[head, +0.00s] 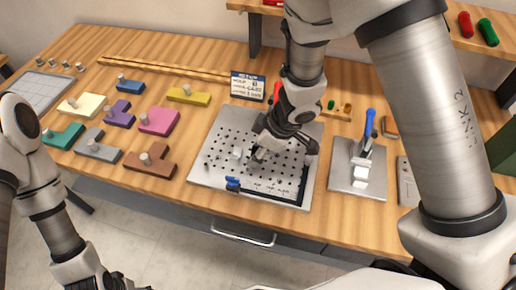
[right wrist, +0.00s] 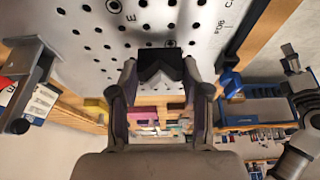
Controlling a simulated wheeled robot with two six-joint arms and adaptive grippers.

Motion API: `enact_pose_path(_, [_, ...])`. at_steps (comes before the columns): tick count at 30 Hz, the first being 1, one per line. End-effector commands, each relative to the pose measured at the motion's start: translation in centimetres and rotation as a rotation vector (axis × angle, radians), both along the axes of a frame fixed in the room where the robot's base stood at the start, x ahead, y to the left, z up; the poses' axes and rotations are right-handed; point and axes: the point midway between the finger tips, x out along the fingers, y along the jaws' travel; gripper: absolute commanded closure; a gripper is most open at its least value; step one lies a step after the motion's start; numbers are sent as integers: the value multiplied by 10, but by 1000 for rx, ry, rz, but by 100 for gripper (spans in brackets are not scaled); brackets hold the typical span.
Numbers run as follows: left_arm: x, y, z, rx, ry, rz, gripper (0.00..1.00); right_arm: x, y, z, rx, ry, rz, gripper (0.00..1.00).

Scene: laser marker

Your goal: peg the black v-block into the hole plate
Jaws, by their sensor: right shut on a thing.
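The hole plate (head: 222,130) is a white board with rows of dark holes in the middle of the bench; it fills the top of the right wrist view (right wrist: 95,25). My right gripper (head: 262,152) is low over the plate. In the right wrist view its fingers (right wrist: 160,85) are shut on the black v-block (right wrist: 160,60), one on each side, with the V notch towards the camera. The block is close against the plate; I cannot tell whether its pegs are in holes. In the head view the gripper mostly hides it. My left arm hangs at the left, its fingers unclear at the bottom edge.
A black L-shaped fence (head: 290,198) lines the plate's front right, with a blue clamp (head: 232,184) at the front. A toggle clamp with a blue handle (head: 370,122) stands to the right. Coloured knobbed blocks, such as a brown one (head: 150,162), lie at the left.

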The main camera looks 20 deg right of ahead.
Motion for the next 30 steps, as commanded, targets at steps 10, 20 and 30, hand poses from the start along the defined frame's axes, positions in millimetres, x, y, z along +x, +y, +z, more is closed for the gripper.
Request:
enact_pose_path(10, [0, 0, 1, 0, 0, 0, 24, 0, 0, 0, 0, 0, 0, 88])
enact_pose_path(20, [0, 0, 6, 0, 0, 0, 24, -1, -1, 0, 0, 0, 0, 88])
enact_pose_path(30, [0, 0, 5, 0, 0, 0, 24, -1, -1, -1, 0, 0, 1, 88])
